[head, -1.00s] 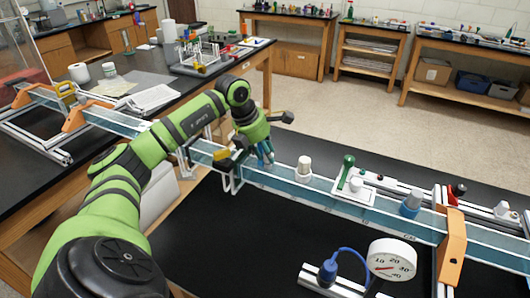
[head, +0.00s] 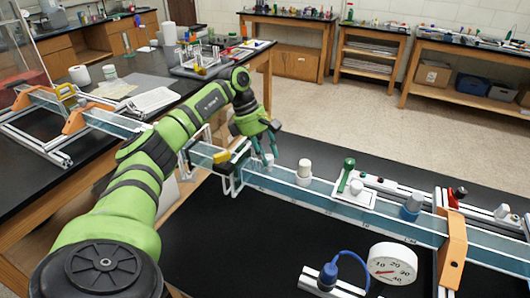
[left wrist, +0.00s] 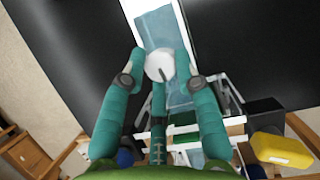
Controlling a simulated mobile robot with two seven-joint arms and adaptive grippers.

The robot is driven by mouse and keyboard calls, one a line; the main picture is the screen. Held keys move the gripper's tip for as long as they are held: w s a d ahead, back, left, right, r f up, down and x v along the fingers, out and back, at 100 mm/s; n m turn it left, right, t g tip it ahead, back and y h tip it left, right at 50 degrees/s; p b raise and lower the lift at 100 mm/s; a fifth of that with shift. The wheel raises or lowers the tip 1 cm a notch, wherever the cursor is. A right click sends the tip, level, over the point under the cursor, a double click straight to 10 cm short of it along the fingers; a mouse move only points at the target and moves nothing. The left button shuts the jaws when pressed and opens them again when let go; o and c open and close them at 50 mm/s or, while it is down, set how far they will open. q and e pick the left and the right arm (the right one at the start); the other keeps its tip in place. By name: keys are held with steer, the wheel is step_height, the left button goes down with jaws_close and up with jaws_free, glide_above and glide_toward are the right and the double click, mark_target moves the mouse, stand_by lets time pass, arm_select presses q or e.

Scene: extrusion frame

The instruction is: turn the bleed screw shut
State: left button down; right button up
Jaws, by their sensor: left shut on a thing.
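The bleed screw appears as a small white round knob (left wrist: 159,66) with a dark line on its top, in the left wrist view. It stands on the long clear blue channel (head: 330,197), near the white bracket around the channel. In the head view the left gripper (head: 268,158) largely covers the knob. My right gripper is in neither view.
A taller white capped post (head: 304,171) stands just right of the left gripper. A dial gauge (head: 392,263) stands in front. A yellow block (left wrist: 282,150) lies near the bracket.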

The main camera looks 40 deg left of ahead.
arm_select(q)
steer(key=shift+w+d+m, duration=0.1)
steer(key=shift+d+m, duration=0.1)
steer(key=shift+m, duration=0.3)
steer(key=shift+g, duration=0.3)
steer(key=c, duration=1)
jaws_free()
steer(key=shift+d, duration=0.1)
steer(key=v, duration=1.2)
